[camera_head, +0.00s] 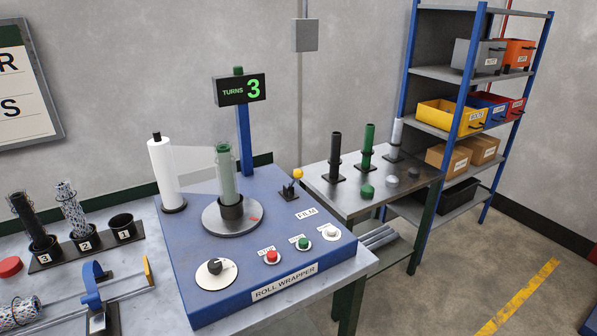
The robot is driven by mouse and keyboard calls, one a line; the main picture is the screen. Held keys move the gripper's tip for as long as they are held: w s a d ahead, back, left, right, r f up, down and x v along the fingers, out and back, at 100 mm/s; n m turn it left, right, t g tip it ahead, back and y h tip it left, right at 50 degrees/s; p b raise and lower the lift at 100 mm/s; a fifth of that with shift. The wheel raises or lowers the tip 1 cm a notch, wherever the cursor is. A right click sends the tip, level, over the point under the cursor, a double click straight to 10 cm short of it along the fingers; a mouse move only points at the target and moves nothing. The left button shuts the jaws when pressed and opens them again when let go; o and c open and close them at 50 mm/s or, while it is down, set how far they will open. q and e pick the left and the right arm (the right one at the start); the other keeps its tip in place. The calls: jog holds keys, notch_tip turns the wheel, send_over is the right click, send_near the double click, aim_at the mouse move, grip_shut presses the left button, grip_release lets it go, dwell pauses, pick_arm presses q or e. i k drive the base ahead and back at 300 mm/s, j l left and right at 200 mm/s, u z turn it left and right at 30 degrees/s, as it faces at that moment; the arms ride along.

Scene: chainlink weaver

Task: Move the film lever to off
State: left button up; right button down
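The film lever (297,175) has a yellow ball knob on a dark bracket. It stands at the right rear of the blue roll wrapper (190,265), behind a small FILM label (306,213). Its knob leans slightly right; any off mark is too small to read. A sheet of clear film (194,170) stretches from the white film roll (161,170) to a wrapped green roll (225,165) upright on the turntable (240,225). Neither of my grippers is in view.
A sign reads TURNS 3 (240,90). A dial (215,267), a red button (271,256) and further buttons line the wrapper's front. A side table (355,200) with upright rolls stands close right of the lever. Numbered holders (85,243) sit left. Space above the lever is clear.

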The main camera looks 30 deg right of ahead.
aim_at(297, 174)
jog(key=l+u, duration=0.15)
jog(key=l, duration=1.5)
